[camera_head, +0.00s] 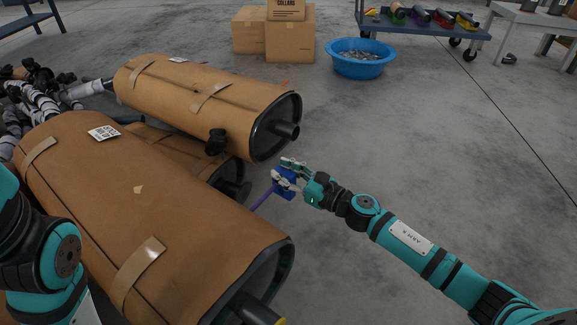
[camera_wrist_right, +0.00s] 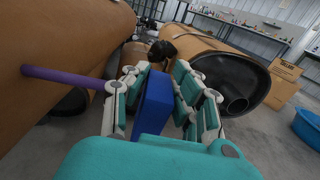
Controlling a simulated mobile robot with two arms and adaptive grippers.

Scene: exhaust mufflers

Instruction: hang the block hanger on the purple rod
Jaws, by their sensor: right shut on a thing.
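The block hanger (camera_head: 285,184) is a blue block held between the fingers of my right gripper (camera_head: 287,171). In the right wrist view the blue block (camera_wrist_right: 153,104) stands upright between the two fingers of the gripper (camera_wrist_right: 155,92). The purple rod (camera_head: 263,198) sticks out of the side of the near brown muffler (camera_head: 150,205). In the right wrist view the rod (camera_wrist_right: 62,77) runs from the muffler's wall toward the left finger, which hides its tip. I cannot tell whether the block touches the rod. My left gripper is not in view.
Another wrapped muffler (camera_head: 215,95) lies behind, its black end cap (camera_head: 275,125) close to my right gripper. A third lies low between them. Cardboard boxes (camera_head: 290,40), a blue basin (camera_head: 361,57) and a cart (camera_head: 425,25) stand farther back. The floor to the right is clear.

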